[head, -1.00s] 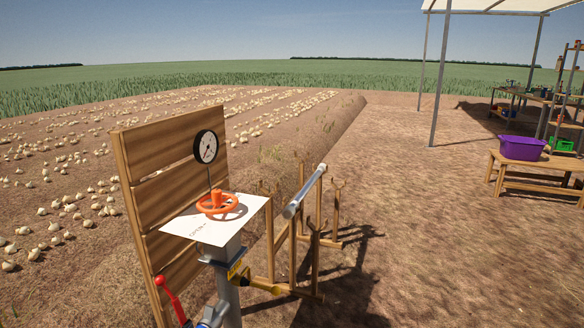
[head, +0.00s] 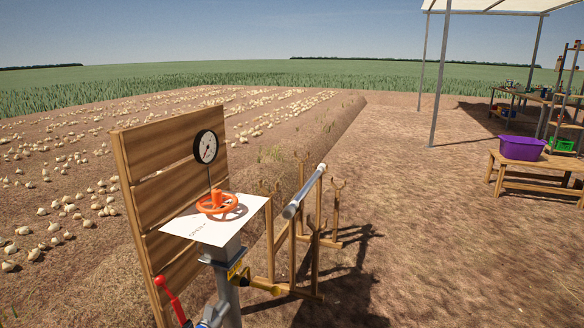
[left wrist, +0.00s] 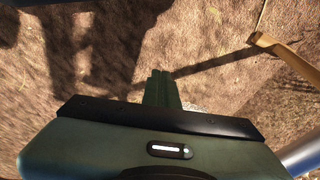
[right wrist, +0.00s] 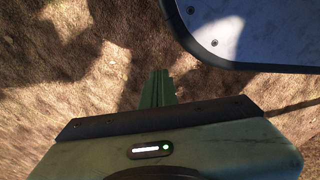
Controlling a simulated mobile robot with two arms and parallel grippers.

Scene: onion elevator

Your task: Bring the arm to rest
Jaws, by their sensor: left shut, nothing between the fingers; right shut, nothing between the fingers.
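My left gripper (left wrist: 161,88) shows in the left wrist view, its green fingers together and empty above bare soil. My right gripper (right wrist: 157,88) shows in the right wrist view, also shut and empty over soil. Neither gripper nor arm shows in the head view. A wooden piece (left wrist: 285,52) lies at the right of the left wrist view, apart from the fingers. A pale panel with a dark edge (right wrist: 250,35), perhaps part of my own body, fills the upper right of the right wrist view.
An orange handwheel (head: 217,203) on a white plate stands before a plank board (head: 170,165) with a gauge (head: 206,147). A red lever (head: 171,300) is below. A metal pipe (head: 304,192) rests on wooden stands. A purple tub (head: 522,148) sits on a bench. Soil at right is open.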

